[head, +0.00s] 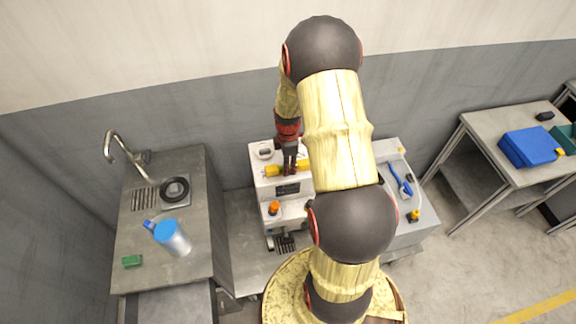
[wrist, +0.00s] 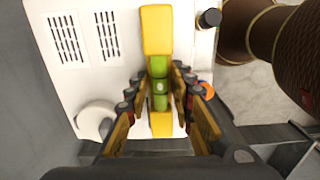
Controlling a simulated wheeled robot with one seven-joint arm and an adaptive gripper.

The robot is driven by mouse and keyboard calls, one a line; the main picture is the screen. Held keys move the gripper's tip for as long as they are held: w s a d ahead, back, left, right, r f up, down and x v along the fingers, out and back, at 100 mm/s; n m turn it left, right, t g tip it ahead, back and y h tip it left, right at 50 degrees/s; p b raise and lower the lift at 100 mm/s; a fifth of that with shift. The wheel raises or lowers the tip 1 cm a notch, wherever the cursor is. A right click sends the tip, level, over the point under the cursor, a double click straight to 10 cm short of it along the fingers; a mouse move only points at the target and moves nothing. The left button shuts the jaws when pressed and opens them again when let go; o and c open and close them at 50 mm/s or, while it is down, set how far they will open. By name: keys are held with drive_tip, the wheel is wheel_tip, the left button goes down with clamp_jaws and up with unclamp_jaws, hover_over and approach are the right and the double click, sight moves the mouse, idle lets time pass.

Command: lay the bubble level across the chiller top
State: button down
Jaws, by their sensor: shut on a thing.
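The bubble level (wrist: 157,30) is a yellow bar with a green vial at its middle. In the head view the level (head: 272,171) lies roughly level across the white chiller's top (head: 262,153). My gripper (wrist: 160,88) is shut on the level's middle, a finger on each side, with yellow ends showing beyond the fingers. In the head view my gripper (head: 290,168) points down over the chiller. The white top (wrist: 78,75) with two vent grilles shows beneath the level. I cannot tell whether the level touches the top. My arm hides the chiller's right side.
A round white cap (wrist: 97,120) and a black knob (wrist: 209,18) stand on the top. Left is a sink counter (head: 140,250) with a blue-lidded canister (head: 172,238). Right are a grey unit with a blue tool (head: 400,180) and a table with a blue bin (head: 527,147).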

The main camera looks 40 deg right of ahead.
drive_tip(key=c, duration=2)
unclamp_jaws()
drive_tip(key=shift+f, duration=0.15)
drive_tip(key=o, duration=0.4)
drive_tip(key=shift+c, duration=0.2)
drive_tip(key=shift+o, duration=0.5)
